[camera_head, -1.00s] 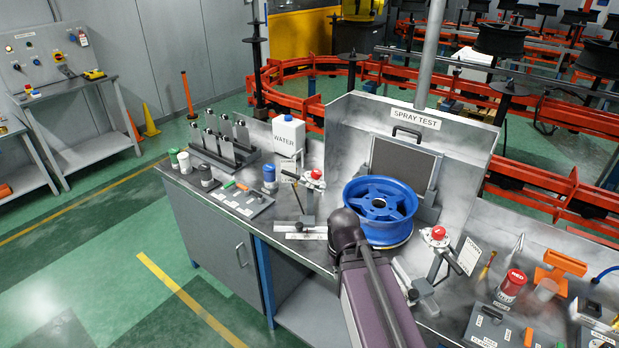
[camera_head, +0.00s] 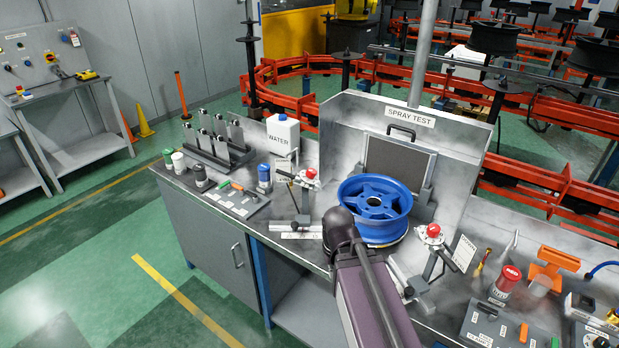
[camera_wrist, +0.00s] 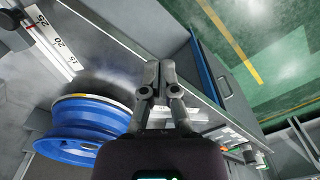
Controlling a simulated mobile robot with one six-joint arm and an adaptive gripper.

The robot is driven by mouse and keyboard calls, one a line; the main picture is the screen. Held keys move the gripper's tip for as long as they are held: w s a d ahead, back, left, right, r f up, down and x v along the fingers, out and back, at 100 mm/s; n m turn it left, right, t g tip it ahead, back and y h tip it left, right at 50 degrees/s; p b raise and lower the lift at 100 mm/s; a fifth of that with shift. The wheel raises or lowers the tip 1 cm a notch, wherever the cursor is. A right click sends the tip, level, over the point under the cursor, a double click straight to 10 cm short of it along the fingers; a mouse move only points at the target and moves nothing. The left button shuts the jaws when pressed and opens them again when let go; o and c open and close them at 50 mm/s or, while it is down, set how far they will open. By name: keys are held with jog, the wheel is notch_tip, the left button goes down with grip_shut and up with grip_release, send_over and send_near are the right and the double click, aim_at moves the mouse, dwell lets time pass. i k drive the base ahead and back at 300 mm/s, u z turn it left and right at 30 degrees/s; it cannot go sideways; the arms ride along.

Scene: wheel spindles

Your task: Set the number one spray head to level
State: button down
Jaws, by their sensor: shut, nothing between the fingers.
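Two spray heads with red caps stand on the bench, one left of the blue wheel (camera_head: 375,208) and one right of it. The left spray head (camera_head: 308,190) has a pale tag beside it. The right spray head (camera_head: 432,248) has a tag that seems to read DOWN. I cannot read which is number one. In the wrist view my gripper (camera_wrist: 161,78) is shut and empty, over the bench's front edge beside the blue wheel (camera_wrist: 75,125). In the head view my arm hides the gripper.
The spray test booth (camera_head: 340,120) rises behind the wheel. A white water jug (camera_head: 283,136) and a rack of upright plates (camera_head: 222,140) stand left. A graduated scale (camera_wrist: 52,38) shows in the wrist view.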

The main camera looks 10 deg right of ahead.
aim_at(315, 184)
jog(key=u, duration=0.7)
jog(key=k, duration=0.7)
jog(key=z, duration=0.35)
jog(key=i, duration=1)
jog(key=z, duration=0.05)
